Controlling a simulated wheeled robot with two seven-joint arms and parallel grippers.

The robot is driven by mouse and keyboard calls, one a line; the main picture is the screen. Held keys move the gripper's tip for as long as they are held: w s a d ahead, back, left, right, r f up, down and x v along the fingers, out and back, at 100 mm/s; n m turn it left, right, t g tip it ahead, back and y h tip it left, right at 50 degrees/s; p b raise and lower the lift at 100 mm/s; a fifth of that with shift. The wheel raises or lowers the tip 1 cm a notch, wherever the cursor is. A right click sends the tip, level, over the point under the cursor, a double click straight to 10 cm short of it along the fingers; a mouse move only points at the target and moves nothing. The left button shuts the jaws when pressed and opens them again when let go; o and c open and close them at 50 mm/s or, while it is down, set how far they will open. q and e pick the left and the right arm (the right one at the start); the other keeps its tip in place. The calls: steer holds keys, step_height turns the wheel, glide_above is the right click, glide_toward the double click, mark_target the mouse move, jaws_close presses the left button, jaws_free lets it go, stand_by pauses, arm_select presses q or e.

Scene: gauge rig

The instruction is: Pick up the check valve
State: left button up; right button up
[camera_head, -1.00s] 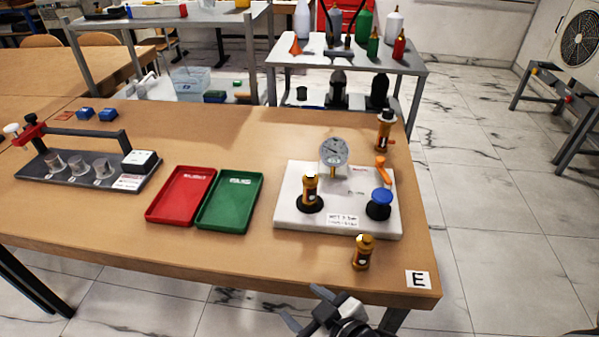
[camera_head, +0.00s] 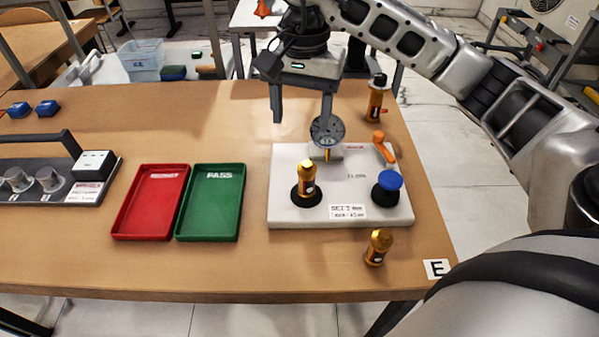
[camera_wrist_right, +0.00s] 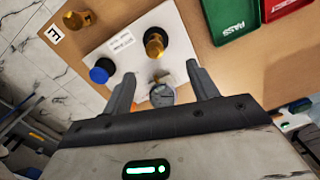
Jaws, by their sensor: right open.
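Three brass check-valve-like parts are in the head view; I cannot tell which one is meant. One brass valve (camera_head: 306,183) stands upright in a black socket on the white gauge rig (camera_head: 285,211). A second brass valve (camera_head: 378,247) stands on the table in front of the rig. A third, orange-brown with a black cap (camera_head: 377,98), stands behind the rig. My right gripper (camera_head: 301,116) is open and empty, above the rig's back edge by the gauge (camera_head: 327,131). The wrist view shows the socketed valve (camera_wrist_right: 155,42) beyond the open fingers (camera_wrist_right: 161,72). My left gripper is out of view.
A red tray (camera_head: 151,203) and a green PASS tray (camera_head: 211,203) lie left of the rig. A grey fixture (camera_head: 60,190) is at far left.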

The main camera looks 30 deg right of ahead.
mark_target(304, 163)
steer(key=f, duration=1)
steer(key=shift+d, duration=0.35)
steer(key=shift+s+d+f+p, duration=0.15)
steer(key=shift+f+p, duration=0.2)
steer(key=shift+f, duration=1)
steer(key=shift+s+d+f+p, duration=0.1)
steer(key=shift+f+p, duration=0.25)
steer(key=shift+f, duration=1)
steer(key=c, duration=1.1)
steer(key=shift+c, duration=0.7)
steer(key=shift+r, duration=0.15)
